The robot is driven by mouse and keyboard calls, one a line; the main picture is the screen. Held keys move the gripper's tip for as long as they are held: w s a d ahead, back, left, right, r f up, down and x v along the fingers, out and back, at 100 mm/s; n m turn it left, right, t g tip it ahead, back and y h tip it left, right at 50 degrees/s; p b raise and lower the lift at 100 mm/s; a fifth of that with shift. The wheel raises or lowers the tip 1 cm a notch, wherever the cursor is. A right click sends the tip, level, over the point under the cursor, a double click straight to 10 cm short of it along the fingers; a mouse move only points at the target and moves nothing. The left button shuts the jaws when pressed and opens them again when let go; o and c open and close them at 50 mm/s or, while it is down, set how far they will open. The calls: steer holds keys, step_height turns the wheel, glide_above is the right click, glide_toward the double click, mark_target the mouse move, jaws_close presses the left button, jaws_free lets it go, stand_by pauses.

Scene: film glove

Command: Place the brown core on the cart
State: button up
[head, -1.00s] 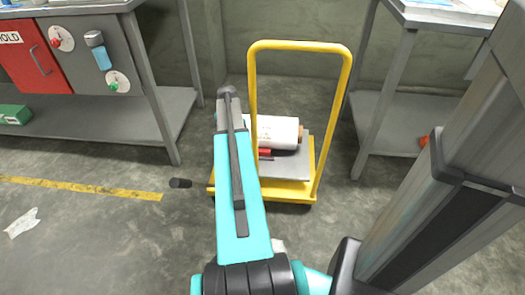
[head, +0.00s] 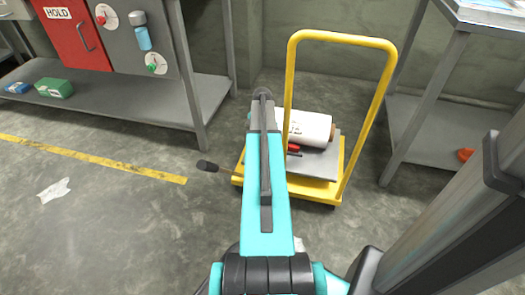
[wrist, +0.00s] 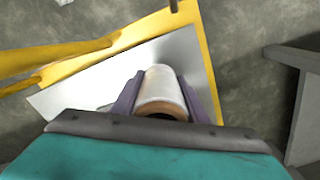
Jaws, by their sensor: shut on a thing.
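The cart (head: 238,182) is yellow, with a tall hoop handle and a grey plate (head: 322,166) on its deck. In the head view a white roll (head: 308,127) with a brown core (head: 332,131) at its right end shows over the plate, partly behind my arm. In the wrist view my gripper (wrist: 158,86) is shut on a white roll with a brown end, over or on the plate; I cannot tell whether it touches. It looks like the same roll. My gripper is hidden in the head view.
A red and black tool (head: 293,148) lies beside the roll. The cart's handle (head: 388,75) rises close to the roll. A workbench (head: 150,110) stands left, and a grey table (head: 440,110) right. Floor left of the cart is mostly clear.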

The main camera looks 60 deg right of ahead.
steer(key=shift+f+b, duration=0.75)
steer(key=shift+f, duration=1.4)
steer(key=shift+f, duration=0.35)
steer(key=o, duration=1)
step_height(320, 180, up, 13)
steer(key=p, duration=0.5)
steer(key=shift+f, duration=0.1)
